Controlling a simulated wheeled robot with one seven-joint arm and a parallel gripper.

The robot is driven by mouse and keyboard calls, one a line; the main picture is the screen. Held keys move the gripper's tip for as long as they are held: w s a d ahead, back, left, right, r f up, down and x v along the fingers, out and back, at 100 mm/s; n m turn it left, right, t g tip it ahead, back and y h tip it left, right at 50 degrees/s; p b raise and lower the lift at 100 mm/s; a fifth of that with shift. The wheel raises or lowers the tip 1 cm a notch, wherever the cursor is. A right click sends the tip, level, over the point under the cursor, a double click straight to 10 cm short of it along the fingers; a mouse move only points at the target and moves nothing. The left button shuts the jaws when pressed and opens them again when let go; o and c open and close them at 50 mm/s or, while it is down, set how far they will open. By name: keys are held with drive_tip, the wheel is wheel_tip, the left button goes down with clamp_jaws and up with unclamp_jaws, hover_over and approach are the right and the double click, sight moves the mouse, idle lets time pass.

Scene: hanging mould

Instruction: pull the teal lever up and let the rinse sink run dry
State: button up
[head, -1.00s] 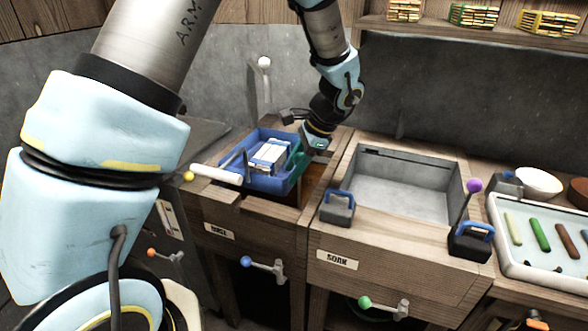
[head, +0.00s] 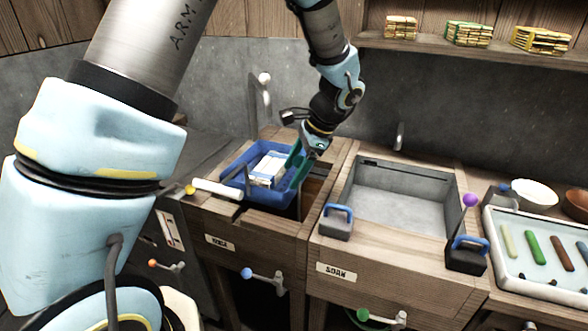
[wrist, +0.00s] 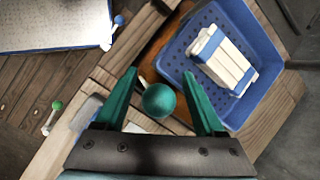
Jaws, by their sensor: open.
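The teal ball knob of the lever (wrist: 159,100) shows in the wrist view between the two green fingers of my gripper (wrist: 160,74). The fingers are apart, and I cannot tell whether either touches the knob. In the head view my gripper (head: 297,160) is at the right side of a blue perforated basket, and the teal knob cannot be made out there. The rinse sink (head: 318,172) is the left wooden unit, largely covered by the basket. A brown-orange patch shows beside the basket in the wrist view; I cannot tell whether it is water.
The blue basket (head: 232,177) holds white blocks and also shows in the wrist view (wrist: 262,62). The soak sink (head: 400,208) stands to the right. Levers with blue (head: 246,273) and green (head: 363,314) knobs stick out in front. A tap (head: 264,80) stands behind the basket.

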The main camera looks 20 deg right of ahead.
drive_tip(key=b+v, duration=0.2)
drive_tip(key=v, duration=0.8)
drive_tip(key=shift+r, duration=0.4)
drive_tip(key=shift+s+d, duration=0.1)
drive_tip(key=shift+d, duration=0.1)
